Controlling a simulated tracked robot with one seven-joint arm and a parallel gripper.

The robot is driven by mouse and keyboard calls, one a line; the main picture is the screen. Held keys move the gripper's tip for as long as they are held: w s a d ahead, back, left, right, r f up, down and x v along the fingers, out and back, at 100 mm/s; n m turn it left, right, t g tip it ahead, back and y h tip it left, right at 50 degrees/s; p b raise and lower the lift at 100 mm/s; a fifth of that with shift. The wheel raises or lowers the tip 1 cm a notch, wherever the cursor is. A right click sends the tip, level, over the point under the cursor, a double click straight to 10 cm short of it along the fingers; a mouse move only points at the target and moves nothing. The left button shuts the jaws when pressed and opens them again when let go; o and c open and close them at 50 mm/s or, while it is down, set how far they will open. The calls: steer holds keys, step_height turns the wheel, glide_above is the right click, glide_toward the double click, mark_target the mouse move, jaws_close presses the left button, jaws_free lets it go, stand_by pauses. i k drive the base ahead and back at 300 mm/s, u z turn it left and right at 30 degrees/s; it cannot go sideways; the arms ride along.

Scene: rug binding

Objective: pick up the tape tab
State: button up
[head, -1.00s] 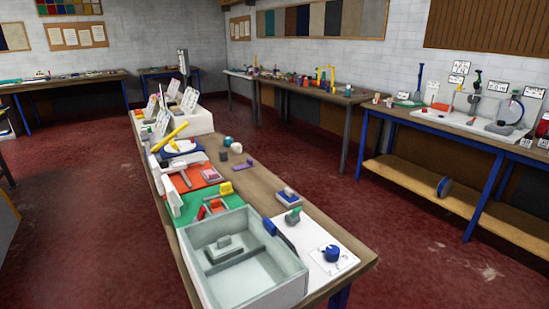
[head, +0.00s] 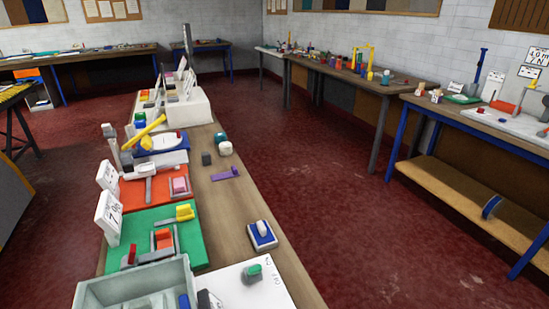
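I cannot tell for sure which small piece is the tape tab. A flat purple piece (head: 226,173) lies on the bare wood of the long table (head: 228,207). A pink block (head: 180,186) sits on the orange board (head: 134,187). A yellow piece (head: 185,212) and an orange-red block (head: 163,239) sit on the green board (head: 190,247). A white piece on a blue base (head: 262,235) stands near the table's right edge. A green-topped piece (head: 252,272) is on the white sheet (head: 235,288). My gripper is not in view.
White number cards (head: 108,215) stand along the left edge. A dark cube (head: 206,159) and a teal-and-white piece (head: 225,148) stand farther back. Red floor (head: 330,200) is clear to the right, before blue-legged benches (head: 415,98).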

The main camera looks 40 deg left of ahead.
mark_target(234, 173)
steer(key=u, duration=0.05)
steer(key=i, duration=2.85)
steer(key=u, duration=3.15)
steer(key=i, duration=1)
steer(key=z, duration=0.4)
